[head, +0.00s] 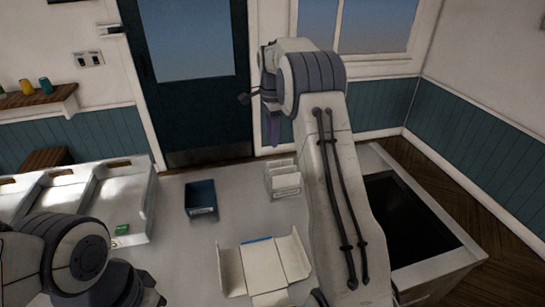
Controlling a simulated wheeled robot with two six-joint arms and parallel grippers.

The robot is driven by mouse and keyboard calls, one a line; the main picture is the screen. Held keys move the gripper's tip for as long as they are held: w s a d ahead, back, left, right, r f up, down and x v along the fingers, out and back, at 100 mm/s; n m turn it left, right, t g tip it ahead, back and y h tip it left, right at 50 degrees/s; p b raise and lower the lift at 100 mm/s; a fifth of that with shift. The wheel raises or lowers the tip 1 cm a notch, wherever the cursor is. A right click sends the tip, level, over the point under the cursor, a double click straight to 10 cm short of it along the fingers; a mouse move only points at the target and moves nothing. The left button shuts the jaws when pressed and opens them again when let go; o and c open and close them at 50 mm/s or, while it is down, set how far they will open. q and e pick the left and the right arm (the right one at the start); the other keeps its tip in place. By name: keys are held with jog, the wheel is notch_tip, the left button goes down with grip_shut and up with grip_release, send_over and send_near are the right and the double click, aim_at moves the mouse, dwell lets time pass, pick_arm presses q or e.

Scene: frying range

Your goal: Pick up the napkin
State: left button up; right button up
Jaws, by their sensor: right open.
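A white holder with a pale, napkin-like stack (283,180) stands on the counter, right of the middle. I cannot make out a single napkin in it. My right arm rises from the lower right and bends over at the top. My right gripper (268,105) is small and partly hidden there, open, above and beyond the holder, apart from it. My left arm shows at the lower left; its fingers are not visible.
A dark blue bin (201,198) stands left of the holder. An open white carton (264,268) lies in front. White trays (75,195) with a small green packet (122,230) are at left. A dark fryer well (400,220) is at right.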

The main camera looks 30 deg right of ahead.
aim_at(282, 163)
jog(key=shift+m, duration=0.7)
jog(key=d+f, duration=0.1)
jog(key=f, duration=0.2)
jog(key=w+d+f+p, duration=0.1)
jog(key=shift+d+f, duration=0.3)
jog(key=shift+d, duration=0.05)
jog(key=shift+f, duration=0.35)
jog(key=f+p, duration=0.2)
jog(key=f, duration=0.1)
jog(key=f+p, duration=0.1)
jog(key=shift+s+d+f, duration=0.2)
jog(key=shift+d+f, duration=0.15)
jog(key=shift+f, duration=0.3)
grip_shut()
